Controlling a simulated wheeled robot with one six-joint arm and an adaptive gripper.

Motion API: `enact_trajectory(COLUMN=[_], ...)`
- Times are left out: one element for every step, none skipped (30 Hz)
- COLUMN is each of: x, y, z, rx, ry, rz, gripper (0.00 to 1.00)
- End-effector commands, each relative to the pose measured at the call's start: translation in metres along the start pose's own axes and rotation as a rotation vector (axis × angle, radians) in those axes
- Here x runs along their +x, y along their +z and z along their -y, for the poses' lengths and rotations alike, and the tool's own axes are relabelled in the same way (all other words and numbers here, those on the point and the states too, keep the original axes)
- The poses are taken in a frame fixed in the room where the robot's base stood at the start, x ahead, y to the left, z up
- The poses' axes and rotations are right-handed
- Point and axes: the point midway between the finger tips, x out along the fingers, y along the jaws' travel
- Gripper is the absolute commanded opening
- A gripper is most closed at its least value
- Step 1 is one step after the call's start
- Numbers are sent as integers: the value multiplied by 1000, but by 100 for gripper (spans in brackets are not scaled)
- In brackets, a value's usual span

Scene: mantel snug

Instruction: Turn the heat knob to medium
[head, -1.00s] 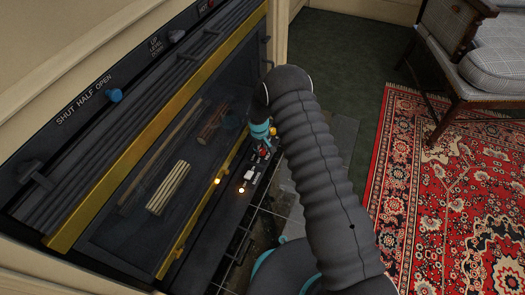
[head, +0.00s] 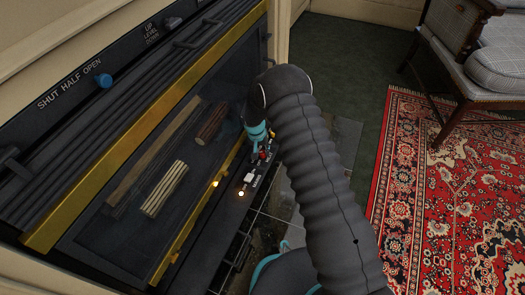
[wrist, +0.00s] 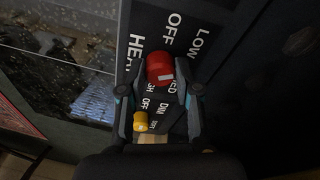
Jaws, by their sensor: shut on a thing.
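A red knob (wrist: 160,69) sits between the two fingers of my gripper (wrist: 160,75) in the wrist view. The fingers are shut on its sides. White lettering around it reads LOW, OFF and MED, with part of HEAT to the left. Which mark the knob points at cannot be seen. In the head view my gripper (head: 257,145) reaches down to the dark control panel (head: 222,218), with my arm hiding part of it. A yellow knob (wrist: 140,121), beside DIM and OFF lettering, lies nearer the wrist.
A glass-fronted fireplace (head: 120,170) with logs and a yellow frame stands left of my arm. A blue knob (head: 103,80) marked SHUT HALF OPEN is above it. A white switch (head: 249,178) and small lights are on the lower panel. A chair and red rug (head: 440,200) lie right.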

Motion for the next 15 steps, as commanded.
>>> enact_trajectory(x=[0, 0, 0, 0, 0, 0, 0, 0, 0, 0, 0, 0, 0, 0, 0], y=[-1, -1, -1, -1, -1, -1, -1, -1, -1, -1, -1, -1, -2, -2, -2], z=[-1, -1, -1, -1, -1, -1, -1, -1, -2, -2, -2, -2, -2, -2, -2], rx=[7, 11, 14, 16, 17, 18, 18, 18, 18, 18, 18, 17, 17, 17, 17], ry=[1, 2, 2, 2, 3, 3, 3, 3, 3, 3, 3, 3, 3, 3, 3], rz=[-1, -2, -2, -2, -2, -2, -2, -2, -2, -2, -2, -2, -2, -2, -2], gripper=[0, 0, 0, 0, 0, 0, 0, 0, 0, 0, 0, 0, 0, 0, 35])
